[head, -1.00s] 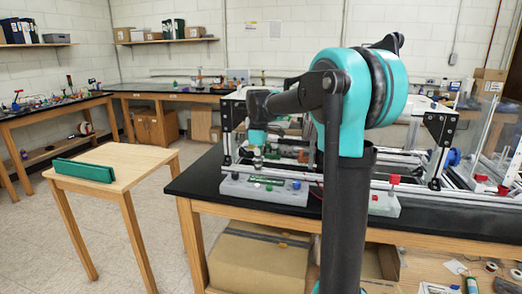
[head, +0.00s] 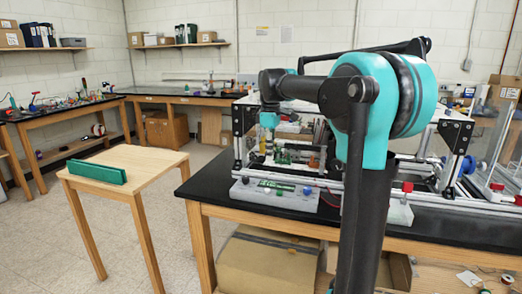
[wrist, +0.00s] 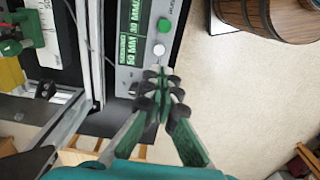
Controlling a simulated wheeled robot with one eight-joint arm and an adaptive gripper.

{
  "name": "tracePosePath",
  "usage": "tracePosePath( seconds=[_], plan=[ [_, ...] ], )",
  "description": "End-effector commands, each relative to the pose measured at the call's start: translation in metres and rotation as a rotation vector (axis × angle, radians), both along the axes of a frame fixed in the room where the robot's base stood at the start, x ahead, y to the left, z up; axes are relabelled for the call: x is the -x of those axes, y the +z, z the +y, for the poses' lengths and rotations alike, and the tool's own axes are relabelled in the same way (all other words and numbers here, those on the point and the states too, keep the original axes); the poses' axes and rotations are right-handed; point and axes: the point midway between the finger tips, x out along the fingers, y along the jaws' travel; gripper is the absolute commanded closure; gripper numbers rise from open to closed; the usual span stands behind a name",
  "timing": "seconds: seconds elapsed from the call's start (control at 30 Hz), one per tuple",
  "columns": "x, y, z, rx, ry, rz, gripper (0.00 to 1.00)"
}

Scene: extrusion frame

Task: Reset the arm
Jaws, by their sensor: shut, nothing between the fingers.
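My arm rises in the right half of the head view and reaches left over the black bench (head: 210,180). In the wrist view my gripper (wrist: 160,88) has its fingertips together with nothing between them. The fingertips show just below a white button (wrist: 159,50) and a green button (wrist: 163,25) on a grey control panel (wrist: 140,12) with green "50 MM" and "30 MM" labels. I cannot tell the gap between fingertips and panel. In the head view the teal end of my arm (head: 268,119) hangs beside the extrusion frame (head: 238,120); the fingers are not clear there.
A small wooden table (head: 150,160) with a green block (head: 97,172) stands at the left, with open floor around it. A cardboard box (head: 260,262) sits under the bench. A wooden barrel (wrist: 245,15) shows at the wrist view's upper right.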

Motion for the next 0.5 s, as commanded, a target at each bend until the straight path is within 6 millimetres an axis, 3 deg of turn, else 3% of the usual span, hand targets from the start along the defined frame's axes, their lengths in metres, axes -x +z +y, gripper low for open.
tracePosePath(
  seconds=[0.17, 0.37, 0.5],
  plan=[
    [0.036, -0.053, -0.02, -0.017, -0.209, -0.063, 1.0],
    [0.114, -0.147, -0.049, -0.074, -0.58, -0.171, 1.0],
    [0.177, -0.208, -0.064, -0.13, -0.827, -0.238, 1.0]
  ],
)
